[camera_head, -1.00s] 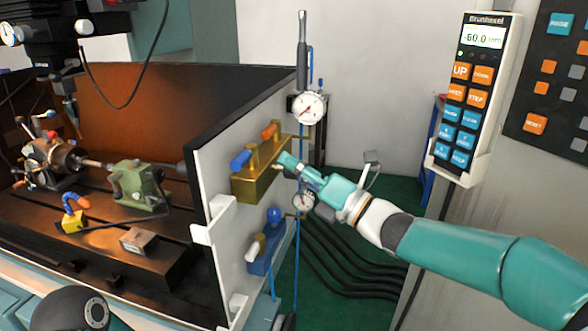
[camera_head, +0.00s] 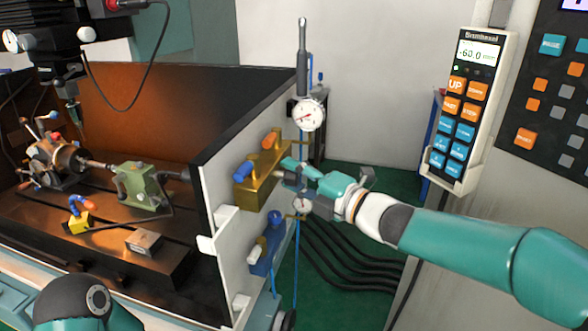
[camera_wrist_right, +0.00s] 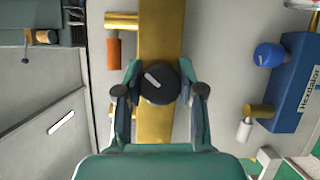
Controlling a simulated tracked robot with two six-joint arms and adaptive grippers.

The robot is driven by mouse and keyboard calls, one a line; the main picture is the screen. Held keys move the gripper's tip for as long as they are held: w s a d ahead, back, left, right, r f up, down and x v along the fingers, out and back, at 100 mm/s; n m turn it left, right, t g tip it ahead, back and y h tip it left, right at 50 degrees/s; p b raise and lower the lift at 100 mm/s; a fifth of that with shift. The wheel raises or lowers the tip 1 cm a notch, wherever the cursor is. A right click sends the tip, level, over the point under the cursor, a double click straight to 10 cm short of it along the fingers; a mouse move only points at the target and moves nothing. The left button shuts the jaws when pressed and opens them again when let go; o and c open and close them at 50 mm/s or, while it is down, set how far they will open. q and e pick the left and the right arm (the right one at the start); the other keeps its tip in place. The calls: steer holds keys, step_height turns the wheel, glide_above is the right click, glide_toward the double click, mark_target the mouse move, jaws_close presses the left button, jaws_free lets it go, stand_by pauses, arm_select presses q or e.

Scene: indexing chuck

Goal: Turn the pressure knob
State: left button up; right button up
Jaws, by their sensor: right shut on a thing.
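A round black knob (camera_wrist_right: 159,83) with a white pointer mark sits on the face of a brass block in the right wrist view. The brass block (camera_head: 262,180) is mounted on the white side panel in the head view. My right gripper (camera_wrist_right: 159,92) has a finger on each side of the knob and is shut on it. In the head view my right gripper (camera_head: 287,174) reaches the block from the right and its fingers partly hide the knob. The pointer slants in the wrist view. My left gripper is not in view.
The block carries an orange handle (camera_head: 270,141) and a blue handle (camera_head: 243,172). A blue block (camera_head: 262,262) sits below it. A dial gauge (camera_head: 309,115) stands above and behind. Black hoses (camera_head: 345,262) run over the green floor. A control pendant (camera_head: 466,110) hangs at right.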

steer(key=shift+f, duration=0.2)
steer(key=o, duration=1.2)
steer(key=shift+w, duration=0.1)
steer(key=shift+c, duration=0.2)
steer(key=shift+r, duration=0.1)
steer(key=v, duration=1.2)
steer(key=shift+d, duration=0.1)
